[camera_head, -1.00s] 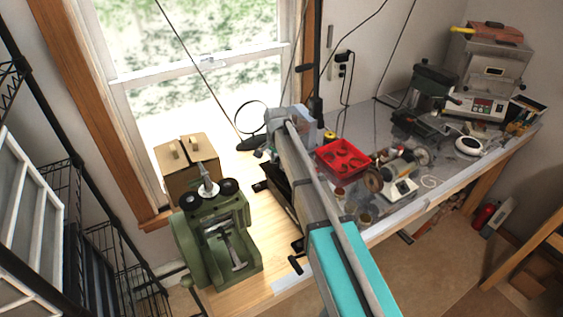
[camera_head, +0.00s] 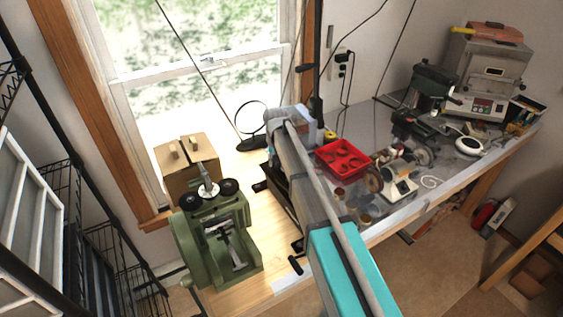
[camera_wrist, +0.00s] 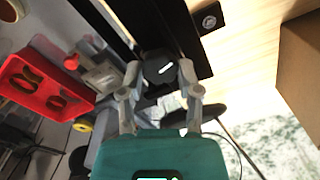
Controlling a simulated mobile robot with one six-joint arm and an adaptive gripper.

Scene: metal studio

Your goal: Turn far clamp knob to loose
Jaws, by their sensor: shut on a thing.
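The far clamp knob (camera_wrist: 160,68) is dark and faceted, with a short white mark on its face. In the wrist view it sits between the fingertips of my gripper (camera_wrist: 160,76), which is shut on it from both sides. The white mark slants slightly, rising to the right. The knob is by a black machine (camera_wrist: 112,18), whose dark body also shows in the head view (camera_head: 275,190), partly behind my arm. In the head view my arm hides the knob and the fingertips.
A red tray (camera_head: 343,159) lies right of my arm on the grey bench, beside a small grinder (camera_head: 400,183). A green machine (camera_head: 217,240) stands on the left, before brown boxes (camera_head: 188,165). A second small dark round part (camera_wrist: 208,20) shows in the wrist view.

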